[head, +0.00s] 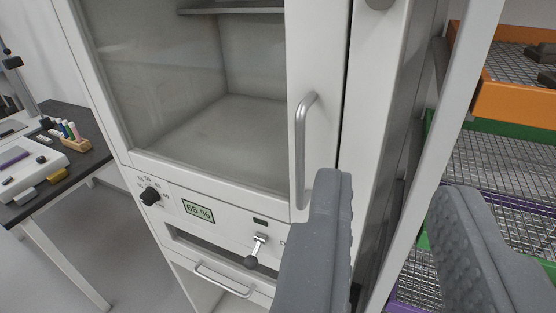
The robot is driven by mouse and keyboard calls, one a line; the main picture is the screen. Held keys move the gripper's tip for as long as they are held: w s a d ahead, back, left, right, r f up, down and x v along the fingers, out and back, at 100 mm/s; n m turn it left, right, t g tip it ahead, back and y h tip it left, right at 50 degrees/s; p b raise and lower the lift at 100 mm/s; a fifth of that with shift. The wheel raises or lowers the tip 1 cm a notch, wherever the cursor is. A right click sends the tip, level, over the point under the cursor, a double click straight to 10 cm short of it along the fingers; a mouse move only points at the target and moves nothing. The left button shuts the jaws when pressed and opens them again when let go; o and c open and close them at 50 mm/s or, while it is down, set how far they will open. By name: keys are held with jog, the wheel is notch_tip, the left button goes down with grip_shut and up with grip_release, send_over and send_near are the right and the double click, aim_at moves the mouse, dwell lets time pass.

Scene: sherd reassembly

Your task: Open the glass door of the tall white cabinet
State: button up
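The tall white cabinet (362,90) fills the middle of the view. Its glass door (175,75) has a white frame and looks shut, with a dark seam along its right edge. A vertical grey bar handle (301,150) sits on the right side of the door frame. My gripper (397,185) is open and empty, its two grey fingers wide apart. The left finger overlaps the door frame's lower right corner in the picture, just right of and below the handle. Whether it touches the door I cannot tell. The right finger is over the racks to the right.
Below the door are a black knob (150,195), a display reading 65 % (198,211), a small lever (259,246) and a drawer handle (222,281). Racks with orange (510,98), green and purple edges stand right. A dark-topped table (88,150) with small items stands left.

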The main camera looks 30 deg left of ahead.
jog(key=p, duration=0.3)
send_near(298, 171)
jog(key=shift+t, duration=0.3)
jog(key=w, duration=0.4)
jog(key=w+a, duration=0.1)
jog(key=w, duration=0.1)
jog(key=shift+f+p, duration=0.2)
jog(key=shift+p, duration=0.1)
jog(key=shift+w+f, duration=0.15)
jog(key=shift+w, duration=0.1)
jog(key=shift+w+a+r, duration=0.1)
jog(key=shift+w+r, duration=0.1)
jog(key=shift+w, duration=0.35)
jog(key=shift+w+a+p, duration=0.2)
jog(key=shift+w+p, duration=1.15)
jog(key=shift+w, duration=0.05)
jog(key=shift+f, duration=0.1)
grip_shut()
